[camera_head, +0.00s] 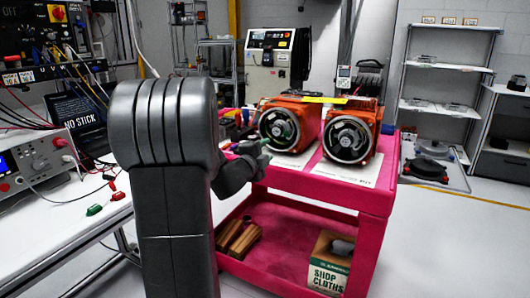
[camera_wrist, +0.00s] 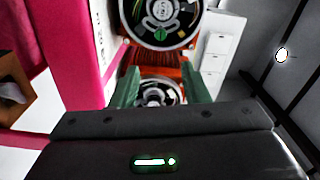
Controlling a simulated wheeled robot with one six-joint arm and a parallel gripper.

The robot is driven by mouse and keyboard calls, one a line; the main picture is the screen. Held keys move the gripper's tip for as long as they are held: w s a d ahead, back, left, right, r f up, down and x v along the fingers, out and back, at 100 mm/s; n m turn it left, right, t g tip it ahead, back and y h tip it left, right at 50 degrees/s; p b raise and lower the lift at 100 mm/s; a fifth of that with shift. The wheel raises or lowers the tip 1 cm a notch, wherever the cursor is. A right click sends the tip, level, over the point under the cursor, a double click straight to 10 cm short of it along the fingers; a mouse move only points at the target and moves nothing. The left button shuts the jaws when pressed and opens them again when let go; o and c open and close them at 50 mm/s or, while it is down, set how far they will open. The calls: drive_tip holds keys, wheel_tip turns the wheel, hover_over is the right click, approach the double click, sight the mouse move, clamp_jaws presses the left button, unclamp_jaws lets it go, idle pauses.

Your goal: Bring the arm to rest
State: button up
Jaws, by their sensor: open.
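My gripper (camera_head: 264,143) is at the end of my dark grey arm, in front of the left orange motor (camera_head: 282,126) on the pink cart. Its green fingers also show in the wrist view (camera_wrist: 161,88), spread apart with nothing held between them. The arm is mostly hidden behind its own thick grey link in the head view. A second orange motor (camera_head: 350,133) stands to the right. In the wrist view one round motor face (camera_wrist: 160,18) is at the top, and another (camera_wrist: 155,92) shows beyond the gap between the fingers.
The pink cart (camera_head: 330,190) has a lower shelf with a shop cloths box (camera_head: 328,265) and wooden blocks (camera_head: 238,238). A white bench (camera_head: 55,225) with a power supply (camera_head: 38,160) and leads is at left. Shelves (camera_head: 443,65) stand back right. Floor at right is mostly clear.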

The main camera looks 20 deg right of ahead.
sight(286, 135)
idle(0.4)
drive_tip(key=x, duration=1.4)
drive_tip(key=shift+a, duration=0.1)
